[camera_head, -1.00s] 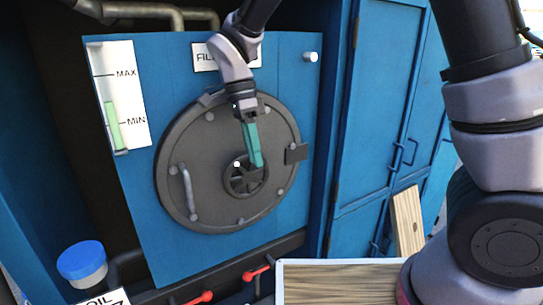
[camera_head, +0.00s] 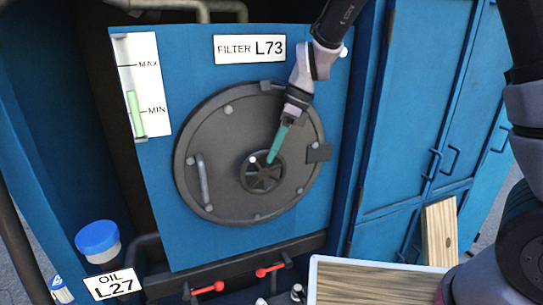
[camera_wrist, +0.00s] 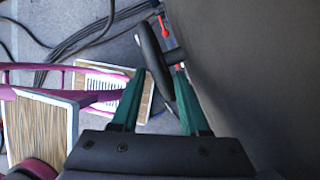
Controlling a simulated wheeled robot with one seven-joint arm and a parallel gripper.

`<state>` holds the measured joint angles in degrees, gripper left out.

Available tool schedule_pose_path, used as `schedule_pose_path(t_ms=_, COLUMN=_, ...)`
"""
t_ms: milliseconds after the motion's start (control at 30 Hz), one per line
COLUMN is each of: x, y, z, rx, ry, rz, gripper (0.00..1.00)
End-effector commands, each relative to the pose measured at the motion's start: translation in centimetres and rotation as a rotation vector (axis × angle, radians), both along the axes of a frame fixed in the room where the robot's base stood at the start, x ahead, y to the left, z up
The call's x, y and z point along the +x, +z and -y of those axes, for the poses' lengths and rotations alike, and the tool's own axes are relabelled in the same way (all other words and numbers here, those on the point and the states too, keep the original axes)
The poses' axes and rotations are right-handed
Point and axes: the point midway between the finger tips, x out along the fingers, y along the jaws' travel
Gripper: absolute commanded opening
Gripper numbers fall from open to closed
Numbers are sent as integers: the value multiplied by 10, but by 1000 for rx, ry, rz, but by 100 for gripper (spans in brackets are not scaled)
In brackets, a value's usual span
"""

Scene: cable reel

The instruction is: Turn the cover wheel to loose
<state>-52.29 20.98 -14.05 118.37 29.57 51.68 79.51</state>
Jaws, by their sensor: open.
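The round dark grey cover (camera_head: 225,150) is on the blue front panel, with a small spoked cover wheel (camera_head: 262,178) near its middle. A white spot (camera_head: 253,159) shows at the wheel's upper left. My gripper (camera_head: 270,158) reaches down from the upper right, its green fingertips at the wheel's upper rim. In the wrist view my gripper (camera_wrist: 157,80) is open, and the wheel's dark rim (camera_wrist: 152,58) is seen nearly edge-on between the two fingers. The right finger is on the cover side (camera_wrist: 250,70). I cannot tell whether either finger touches the rim.
A bar handle (camera_head: 203,180) and a side latch (camera_head: 319,153) stick out from the cover. Below are red-handled valves (camera_head: 270,270) and a blue-capped oil filler (camera_head: 97,238). A wood-topped tray (camera_head: 375,285) stands at the lower right, and cables (camera_wrist: 75,45) lie on the floor.

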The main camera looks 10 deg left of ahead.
Motion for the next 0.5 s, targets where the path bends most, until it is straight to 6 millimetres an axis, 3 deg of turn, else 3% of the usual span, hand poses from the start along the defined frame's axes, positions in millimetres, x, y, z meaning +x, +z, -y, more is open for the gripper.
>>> schedule_pose_path(t_ms=200, x=-3, y=-16, z=-7, rx=0, ry=2, rz=0, gripper=45)
schedule_pose_path(t_ms=467, x=-4, y=-17, z=-7, rx=0, ry=1, rz=-1, gripper=45)
schedule_pose_path(t_ms=500, x=-4, y=-17, z=-7, rx=0, ry=1, rz=-1, gripper=37)
